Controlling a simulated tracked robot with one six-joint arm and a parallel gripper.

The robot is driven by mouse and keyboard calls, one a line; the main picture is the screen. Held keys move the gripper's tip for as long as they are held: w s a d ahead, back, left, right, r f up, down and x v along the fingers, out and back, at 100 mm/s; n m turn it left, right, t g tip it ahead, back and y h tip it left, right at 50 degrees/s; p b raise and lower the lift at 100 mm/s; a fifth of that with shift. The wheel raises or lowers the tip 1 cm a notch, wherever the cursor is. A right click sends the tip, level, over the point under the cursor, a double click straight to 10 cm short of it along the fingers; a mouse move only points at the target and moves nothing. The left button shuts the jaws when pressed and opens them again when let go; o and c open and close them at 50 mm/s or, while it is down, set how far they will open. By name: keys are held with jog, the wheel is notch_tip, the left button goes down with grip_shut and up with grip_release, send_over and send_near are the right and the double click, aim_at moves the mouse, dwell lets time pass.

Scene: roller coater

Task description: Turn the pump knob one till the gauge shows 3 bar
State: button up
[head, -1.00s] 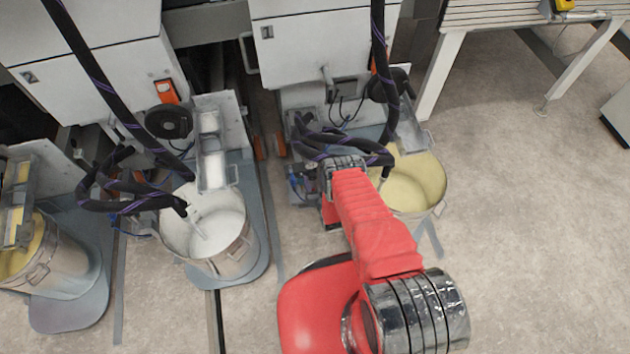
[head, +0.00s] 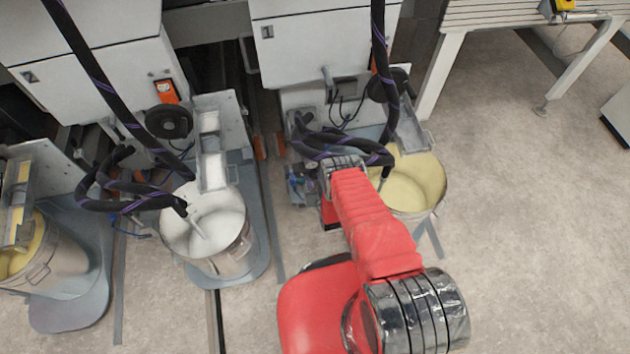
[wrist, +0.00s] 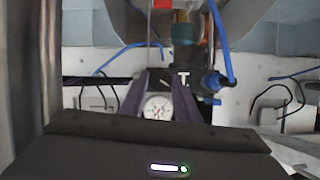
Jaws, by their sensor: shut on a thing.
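In the wrist view, my gripper (wrist: 160,88) has its two dark fingers closed in around a dark pump knob just above the gauge; the fingers hide most of the knob. The round white pressure gauge (wrist: 158,108) sits between the fingers, with a red mark and needle on its face. Its reading is too small to tell. In the head view, my red arm reaches to the pump unit (head: 299,188) left of the yellow bucket; the gripper end is mostly hidden there.
A bucket of yellow coating (head: 412,185) stands just right of my arm, and a bucket of white coating (head: 208,228) stands to the left. Black hoses (head: 330,140) hang close to the arm. A blue tube (wrist: 221,45) runs beside the gripper.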

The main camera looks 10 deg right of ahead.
jog(key=shift+a+n+h, duration=0.15)
jog(key=shift+n+h, duration=0.65)
jog(key=shift+n, duration=0.25)
jog(key=shift+a+n+h, duration=0.15)
jog(key=shift+n+h, duration=0.65)
jog(key=shift+n, duration=0.25)
jog(key=o, duration=1)
jog(key=shift+o, duration=0.2)
jog(key=shift+s, duration=0.15)
jog(key=v, duration=1.3)
jog(key=shift+s, duration=0.25)
jog(key=shift+a, duration=0.1)
